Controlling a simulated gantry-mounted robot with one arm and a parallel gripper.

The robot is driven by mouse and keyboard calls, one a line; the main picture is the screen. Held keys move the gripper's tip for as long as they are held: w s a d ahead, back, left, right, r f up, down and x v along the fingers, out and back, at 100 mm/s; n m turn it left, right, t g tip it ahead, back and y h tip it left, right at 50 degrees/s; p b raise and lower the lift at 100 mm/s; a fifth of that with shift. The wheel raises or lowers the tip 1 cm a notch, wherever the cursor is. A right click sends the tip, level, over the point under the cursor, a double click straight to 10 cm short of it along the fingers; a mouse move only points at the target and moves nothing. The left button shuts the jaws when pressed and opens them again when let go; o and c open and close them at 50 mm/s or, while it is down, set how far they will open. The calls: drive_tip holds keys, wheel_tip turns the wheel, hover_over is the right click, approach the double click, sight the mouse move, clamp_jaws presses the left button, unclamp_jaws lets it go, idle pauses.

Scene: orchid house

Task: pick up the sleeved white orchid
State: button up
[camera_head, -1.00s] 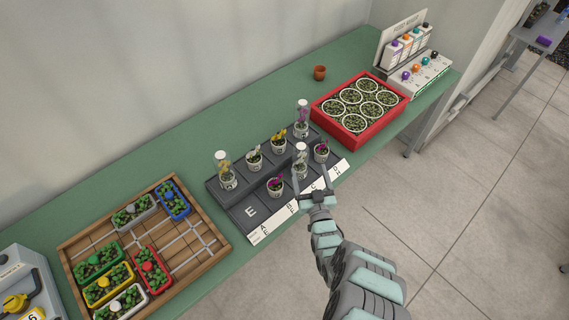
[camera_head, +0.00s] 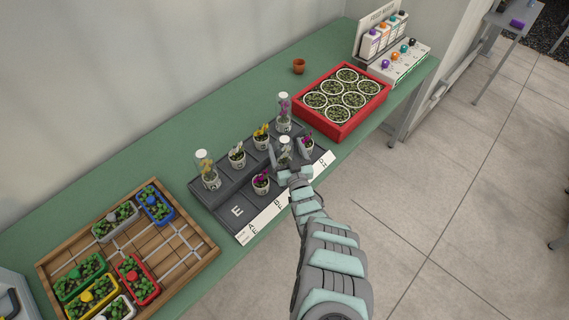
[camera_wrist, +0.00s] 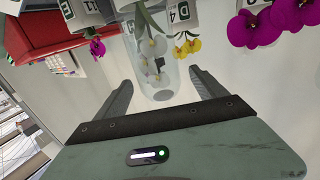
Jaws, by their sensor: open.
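The sleeved white orchid (camera_wrist: 152,47) stands in a clear sleeve in the front row of the dark stepped rack (camera_head: 228,192). In the head view its sleeve (camera_head: 285,143) is partly hidden by my gripper. My gripper (camera_head: 288,160) is open at the rack's front side, close to this plant. In the wrist view the clear sleeve lies between the two spread fingers (camera_wrist: 165,90). I cannot tell whether either finger touches it.
A purple orchid (camera_head: 306,144) stands close to the right, another purple one (camera_head: 261,183) to the left. Other sleeved plants (camera_head: 206,168) (camera_head: 284,108) stand in the back row. A red tray (camera_head: 344,130) is behind right; a wooden tray (camera_head: 205,262) is left.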

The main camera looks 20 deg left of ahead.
drive_tip(key=shift+x, duration=1.05)
drive_tip(key=shift+c, duration=0.2)
clamp_jaws()
